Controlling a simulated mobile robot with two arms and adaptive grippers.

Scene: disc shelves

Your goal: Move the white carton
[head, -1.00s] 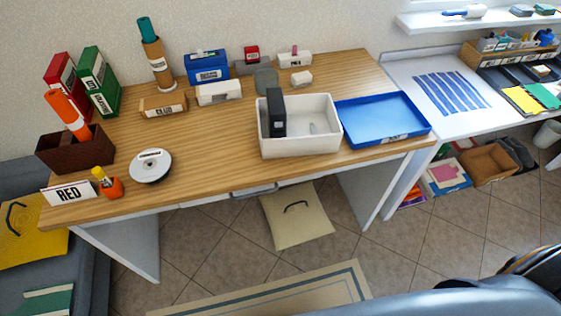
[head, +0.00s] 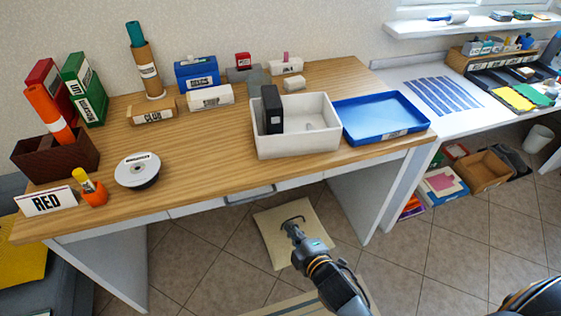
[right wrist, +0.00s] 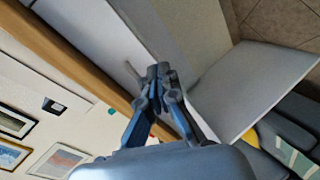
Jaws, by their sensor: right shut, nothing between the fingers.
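Several white boxes stand on the wooden desk, and I cannot tell for certain which is the carton. A white carton-like box (head: 210,97) with a label is at the back middle, in front of a blue box. A smaller plain white box (head: 294,83) is to its right, and a labelled white box (head: 286,66) is behind that. My right gripper (head: 290,226) is shut and empty, low in front of the desk, below its drawer handle and apart from all the boxes. The right wrist view shows its closed fingers (right wrist: 158,72) near the desk's edge. My left gripper is out of view.
The wooden desk (head: 200,150) has free room at its middle. A white open bin (head: 300,143) holding a black box (head: 271,108) and a blue tray (head: 380,115) fill its right side. A white disc (head: 137,170) and a RED sign (head: 46,201) are at left.

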